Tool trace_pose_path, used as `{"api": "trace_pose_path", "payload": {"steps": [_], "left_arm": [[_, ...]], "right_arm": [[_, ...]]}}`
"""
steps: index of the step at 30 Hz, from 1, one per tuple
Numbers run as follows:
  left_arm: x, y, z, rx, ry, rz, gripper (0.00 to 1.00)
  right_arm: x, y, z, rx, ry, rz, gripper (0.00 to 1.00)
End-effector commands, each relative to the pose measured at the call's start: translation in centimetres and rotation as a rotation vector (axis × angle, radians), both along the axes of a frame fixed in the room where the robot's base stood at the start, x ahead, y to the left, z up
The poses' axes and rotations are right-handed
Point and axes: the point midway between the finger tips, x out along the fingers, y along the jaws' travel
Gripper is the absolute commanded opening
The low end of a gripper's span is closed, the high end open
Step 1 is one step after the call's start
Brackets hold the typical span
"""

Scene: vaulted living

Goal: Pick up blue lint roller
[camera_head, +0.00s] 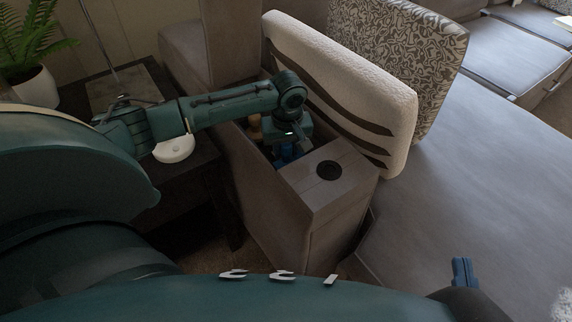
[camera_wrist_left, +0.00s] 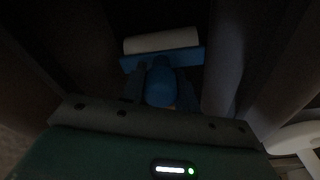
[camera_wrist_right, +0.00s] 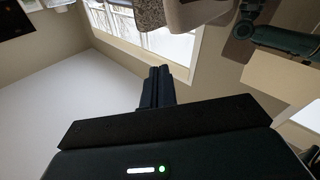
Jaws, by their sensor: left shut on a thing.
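The blue lint roller (camera_wrist_left: 162,62) shows in the left wrist view, with a white roll across the top and a blue frame and handle below it. My left gripper (camera_wrist_left: 160,82) is shut on its blue handle, one finger on each side. In the head view my left gripper (camera_head: 287,153) reaches down into the open compartment of the brown console; the roller is hard to tell apart there. My right gripper (camera_head: 462,272) is at the lower right of the head view, away from the roller. In the right wrist view its fingers (camera_wrist_right: 157,86) are together and empty.
The brown console (camera_head: 322,190) has a round cup holder in its top. Its walls stand close around my left gripper. Cushions (camera_head: 345,80) lean behind it. A dark side table with a white round object (camera_head: 174,149) and a potted fern (camera_head: 35,85) is at left. Grey seating (camera_head: 480,160) is clear at right.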

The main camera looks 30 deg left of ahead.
Motion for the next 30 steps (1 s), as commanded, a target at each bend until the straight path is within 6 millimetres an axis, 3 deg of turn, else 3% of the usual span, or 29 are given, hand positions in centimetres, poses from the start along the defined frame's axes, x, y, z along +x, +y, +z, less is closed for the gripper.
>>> {"api": "trace_pose_path", "payload": {"steps": [9, 20, 26, 30], "left_arm": [[0.0, 0.0, 0.0, 0.0, 0.001, 0.0, 0.0], [0.0, 0.0, 0.4, -0.001, -0.001, 0.0, 0.0], [0.1, 0.0, 3.7, -0.001, -0.003, 0.0, 0.0], [0.1, 0.0, 7.6, -0.001, -0.004, 0.001, 0.0]], "right_arm": [[0.0, 0.0, 0.0, 0.0, 0.001, 0.0, 0.0], [0.0, 0.0, 0.2, -0.001, 0.0, 0.0, 0.0], [0.1, -0.2, 1.0, -0.025, 0.019, -0.01, 0.0], [0.4, -1.2, 0.4, -0.034, 0.159, -0.06, 0.0]]}}
